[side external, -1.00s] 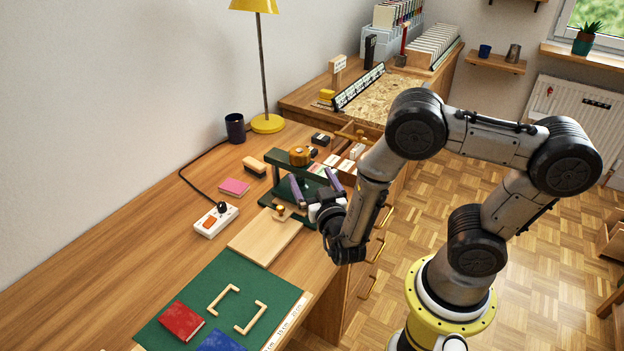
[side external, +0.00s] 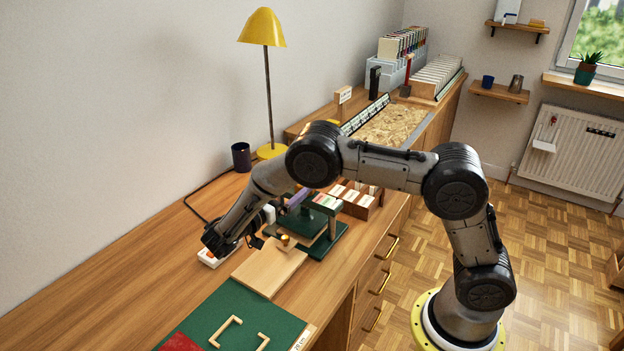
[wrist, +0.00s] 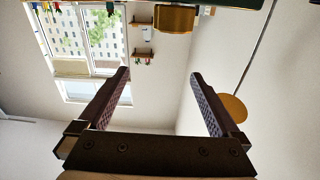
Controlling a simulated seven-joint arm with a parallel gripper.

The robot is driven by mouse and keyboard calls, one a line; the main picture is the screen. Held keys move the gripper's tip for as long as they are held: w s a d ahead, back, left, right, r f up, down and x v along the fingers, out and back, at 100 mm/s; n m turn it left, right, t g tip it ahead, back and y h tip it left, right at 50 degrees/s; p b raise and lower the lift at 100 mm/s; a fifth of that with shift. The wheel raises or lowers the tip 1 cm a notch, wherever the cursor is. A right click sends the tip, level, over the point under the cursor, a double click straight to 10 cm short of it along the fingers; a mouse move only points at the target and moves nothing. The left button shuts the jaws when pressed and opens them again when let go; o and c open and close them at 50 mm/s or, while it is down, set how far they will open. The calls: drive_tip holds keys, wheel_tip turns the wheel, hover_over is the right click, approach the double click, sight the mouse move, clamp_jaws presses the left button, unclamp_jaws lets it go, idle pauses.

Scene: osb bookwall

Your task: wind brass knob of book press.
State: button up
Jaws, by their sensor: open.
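The green book press (side external: 305,222) stands on the wooden desk, partly covered by my arm in the side view. Its brass knob is hidden there behind the arm. In the wrist view the brass knob (wrist: 175,18) shows at the top edge, cut by the frame, with a strip of the press's green crossbar (wrist: 240,3) above it. My gripper (wrist: 160,75) is open and empty, its two purple-padded fingers apart. The knob lies beyond the fingertips, not between them. In the side view my gripper (side external: 290,207) is level, pointing right at the press.
A pale wooden board (side external: 268,268) with a small brass piece (side external: 286,240) lies before the press. A white power strip (side external: 212,257) is under my wrist. A card box (side external: 355,200) stands just behind the press. The yellow lamp (side external: 262,28) and dark cup (side external: 241,157) stand behind.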

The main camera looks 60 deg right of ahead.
wheel_tip(320, 180, down, 5)
drive_tip(key=w+a+g, duration=0.1)
drive_tip(key=w+a, duration=0.1)
drive_tip(key=d, duration=1.3)
drive_tip(key=shift+s+d+f, duration=0.15)
drive_tip(key=shift+s, duration=0.3)
drive_tip(key=c, duration=1.4)
drive_tip(key=shift+n+t, duration=0.3)
drive_tip(key=shift+t, duration=0.3)
